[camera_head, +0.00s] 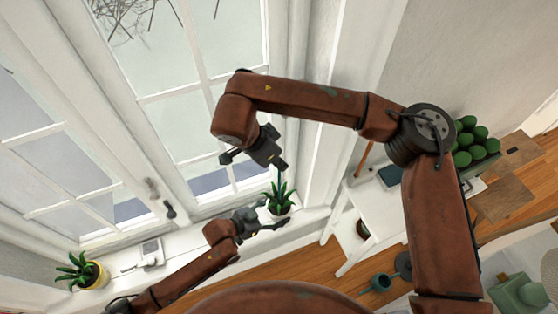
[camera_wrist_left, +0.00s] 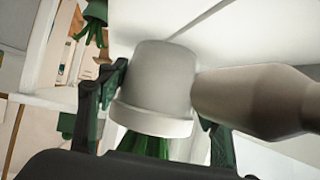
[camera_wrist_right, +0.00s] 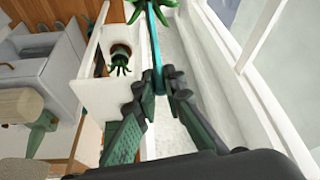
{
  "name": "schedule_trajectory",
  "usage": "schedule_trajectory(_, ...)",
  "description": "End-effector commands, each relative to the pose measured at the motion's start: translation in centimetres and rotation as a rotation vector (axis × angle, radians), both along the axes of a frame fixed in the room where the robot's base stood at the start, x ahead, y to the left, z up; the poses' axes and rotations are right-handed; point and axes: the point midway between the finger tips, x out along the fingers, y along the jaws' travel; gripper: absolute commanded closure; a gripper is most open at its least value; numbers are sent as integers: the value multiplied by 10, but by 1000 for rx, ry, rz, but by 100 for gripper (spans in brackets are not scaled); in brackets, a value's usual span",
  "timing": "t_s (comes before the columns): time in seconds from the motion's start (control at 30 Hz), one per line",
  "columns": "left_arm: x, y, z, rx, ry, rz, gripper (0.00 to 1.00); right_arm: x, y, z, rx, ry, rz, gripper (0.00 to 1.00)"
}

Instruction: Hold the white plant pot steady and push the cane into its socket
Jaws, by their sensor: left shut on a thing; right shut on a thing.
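The white plant pot (camera_head: 279,216) with spiky green leaves (camera_head: 278,197) stands on the windowsill. My left gripper (camera_head: 268,217) is shut on the pot; the pot also shows between its fingers in the left wrist view (camera_wrist_left: 152,85). My right gripper (camera_head: 272,160) is above the plant, shut on the thin teal cane (camera_wrist_right: 157,45). In the head view the cane (camera_head: 282,177) hangs roughly upright from the fingers toward the leaves. Its lower end meets the leaves in the picture. The socket is hidden, so I cannot tell whether the cane is in it.
A plant in a yellow pot (camera_head: 98,275) and a small white object (camera_head: 151,251) stand farther left on the windowsill (camera_head: 205,216). The window is close behind. A white shelf unit (camera_head: 352,213) is at the right, with a green watering can (camera_head: 379,283) near it.

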Motion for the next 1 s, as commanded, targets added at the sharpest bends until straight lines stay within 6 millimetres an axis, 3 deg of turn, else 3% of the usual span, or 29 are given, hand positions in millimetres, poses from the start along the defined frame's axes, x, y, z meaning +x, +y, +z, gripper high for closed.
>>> schedule_trajectory(1.0, 0, 0, 0, 0, 0, 0, 54, 0, 0, -8, 0, 0, 0, 100)
